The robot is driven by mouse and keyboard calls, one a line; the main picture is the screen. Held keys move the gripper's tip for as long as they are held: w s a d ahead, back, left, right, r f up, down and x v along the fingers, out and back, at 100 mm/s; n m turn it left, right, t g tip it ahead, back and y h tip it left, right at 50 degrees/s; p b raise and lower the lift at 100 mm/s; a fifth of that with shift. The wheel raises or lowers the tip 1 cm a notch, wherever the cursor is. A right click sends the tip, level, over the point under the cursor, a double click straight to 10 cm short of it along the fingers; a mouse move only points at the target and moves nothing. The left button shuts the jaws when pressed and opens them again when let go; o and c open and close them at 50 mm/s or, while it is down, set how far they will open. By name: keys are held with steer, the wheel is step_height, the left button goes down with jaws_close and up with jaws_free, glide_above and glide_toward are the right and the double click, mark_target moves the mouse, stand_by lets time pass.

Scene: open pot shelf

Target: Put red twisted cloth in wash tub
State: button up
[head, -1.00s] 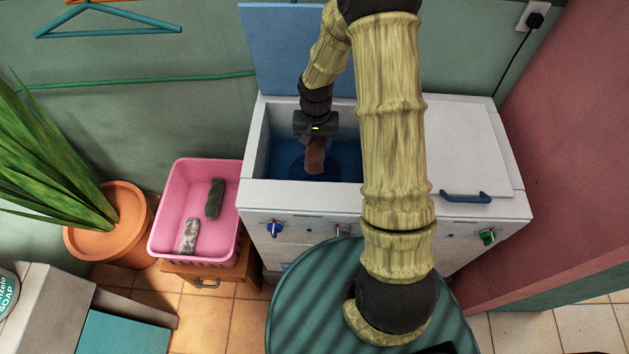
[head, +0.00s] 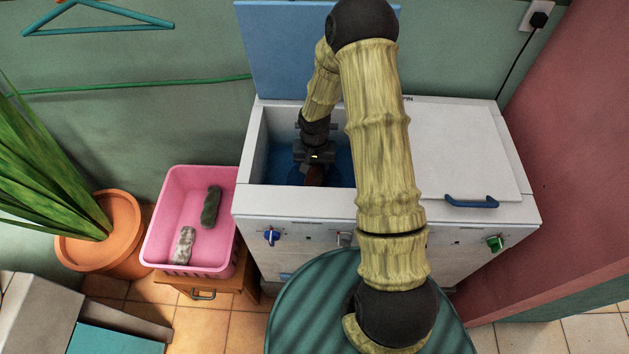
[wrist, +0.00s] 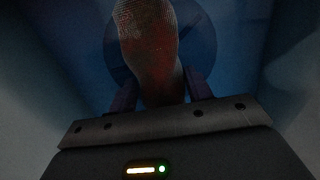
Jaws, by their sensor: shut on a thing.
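The red twisted cloth (wrist: 148,50) is held between the fingers of my gripper (wrist: 158,95) in the wrist view. In the head view, a small part of the cloth (head: 315,177) shows below my gripper (head: 314,168). My gripper is shut on it, down inside the open blue wash tub (head: 342,162) on the left of the white washer. In the wrist view the blue tub floor with a round dark disc (wrist: 200,45) lies beyond the cloth. I cannot tell whether the cloth touches the floor.
The tub's blue lid (head: 285,50) stands open behind. A white cover with a blue handle (head: 471,201) closes the right side. A pink basket (head: 165,215) holds a dark green cloth (head: 211,207) and a pale mottled cloth (head: 184,245). A potted plant (head: 110,232) stands far left.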

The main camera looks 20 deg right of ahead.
mark_target(315, 168)
steer(key=shift+f, duration=0.9)
steer(key=shift+f, duration=1.9)
steer(key=o, duration=1.1)
steer(key=shift+f+b, duration=0.1)
steer(key=shift+b, duration=0.2)
step_height(315, 168, up, 12)
steer(key=shift+r+p, duration=0.15)
steer(key=shift+p, duration=0.6)
